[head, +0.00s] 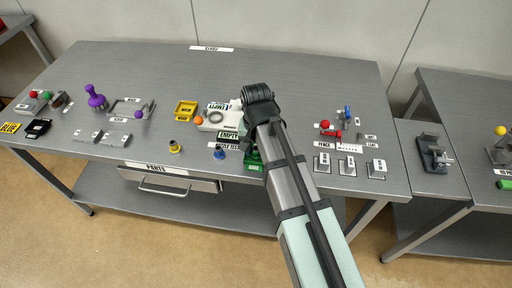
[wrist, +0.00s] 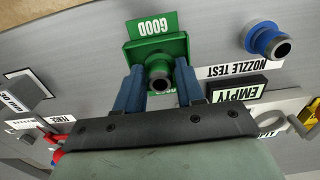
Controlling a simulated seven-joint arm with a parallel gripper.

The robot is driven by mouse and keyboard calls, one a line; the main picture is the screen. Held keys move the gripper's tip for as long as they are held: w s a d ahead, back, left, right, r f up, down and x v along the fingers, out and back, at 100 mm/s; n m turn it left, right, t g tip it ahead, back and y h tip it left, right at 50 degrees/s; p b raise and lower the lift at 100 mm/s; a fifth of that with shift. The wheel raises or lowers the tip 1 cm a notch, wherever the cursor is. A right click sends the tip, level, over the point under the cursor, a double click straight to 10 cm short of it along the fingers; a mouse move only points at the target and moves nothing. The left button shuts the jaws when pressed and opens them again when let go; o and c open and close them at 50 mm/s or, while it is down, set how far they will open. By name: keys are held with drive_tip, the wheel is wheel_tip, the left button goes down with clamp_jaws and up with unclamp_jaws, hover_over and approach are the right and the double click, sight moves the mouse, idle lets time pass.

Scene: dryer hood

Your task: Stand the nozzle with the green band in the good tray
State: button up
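The green good tray (wrist: 176,45) shows in the wrist view beside its GOOD label. A nozzle with a dark metal tip (wrist: 158,82) is over the tray, between my fingers. Green shows around the tip, but I cannot clearly separate its band from the tray. My gripper (wrist: 161,75) has a blue finger on each side of the nozzle and appears shut on it. Whether the nozzle's base touches the tray is hidden. In the head view the tray (head: 254,167) is partly covered by my arm, and the nozzle and fingertips are hidden there.
A blue-banded nozzle (wrist: 266,41) stands beside the tray near the NOZZLE TEST label; a yellow-banded one (head: 174,147) stands further left. A yellow tray (head: 186,108) and a white fixture (head: 222,117) lie behind. Switches (head: 347,166) line the right front edge.

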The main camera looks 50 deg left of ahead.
sight(256, 147)
wheel_tip(256, 147, up, 12)
drive_tip(key=shift+r, duration=0.15)
idle(0.6)
drive_tip(key=shift+w, duration=0.1)
idle(0.4)
